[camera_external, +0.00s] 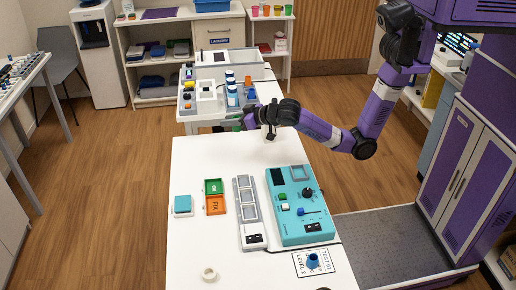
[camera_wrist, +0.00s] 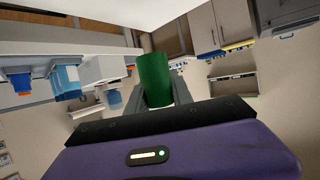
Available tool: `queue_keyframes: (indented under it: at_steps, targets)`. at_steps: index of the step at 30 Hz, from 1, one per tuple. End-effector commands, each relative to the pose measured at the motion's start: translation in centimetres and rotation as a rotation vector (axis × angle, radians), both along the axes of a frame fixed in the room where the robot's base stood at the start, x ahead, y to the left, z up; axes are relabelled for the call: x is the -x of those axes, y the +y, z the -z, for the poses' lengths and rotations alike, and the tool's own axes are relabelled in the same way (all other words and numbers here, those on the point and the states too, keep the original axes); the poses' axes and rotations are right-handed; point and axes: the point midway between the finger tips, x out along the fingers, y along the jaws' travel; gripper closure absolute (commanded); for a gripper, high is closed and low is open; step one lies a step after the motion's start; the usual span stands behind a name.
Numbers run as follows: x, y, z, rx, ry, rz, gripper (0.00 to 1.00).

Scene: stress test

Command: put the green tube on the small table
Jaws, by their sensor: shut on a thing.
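The green tube (camera_wrist: 154,76) stands up between the two fingers of my gripper (camera_wrist: 160,98) in the wrist view. My gripper is shut on it. In the external view my gripper (camera_external: 234,124) reaches left, above the far end of the long white table (camera_external: 200,155), near the gap to a smaller white table (camera_external: 187,128) behind it. The tube shows there only as a small dark green patch, mostly hidden by the fingers. I cannot tell whether that smaller table is the small table of the task.
The smaller table carries a tray device with blue-and-white bottles (camera_external: 232,95), an orange-topped item and a grey box (camera_external: 232,64). The long table holds a teal panel (camera_external: 300,225), a grey rack (camera_external: 248,210), green (camera_external: 213,187) and orange trays, and a white ring (camera_external: 209,274). Its far left part is clear.

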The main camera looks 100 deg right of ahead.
Motion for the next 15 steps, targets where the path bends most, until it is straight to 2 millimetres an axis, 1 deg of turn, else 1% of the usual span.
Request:
queue_keyframes:
  at_steps: [1, 3, 6, 9, 12, 15]
  targets:
    - [0.9, 2.1, 1.4, 0.0, 0.007, -0.059, 1.0]
    - [2.0, 4.6, 2.8, -0.001, 0.007, -0.131, 1.0]
    - [3.8, 7.4, 4.7, 0.001, 0.007, -0.206, 1.0]
    - [5.4, 9.1, 6.4, 0.0, 0.007, -0.247, 1.0]
    - [6.5, 10.0, 7.6, 0.0, 0.004, -0.267, 1.0]
    - [7.1, 10.4, 8.4, -0.001, 0.002, -0.277, 1.0]
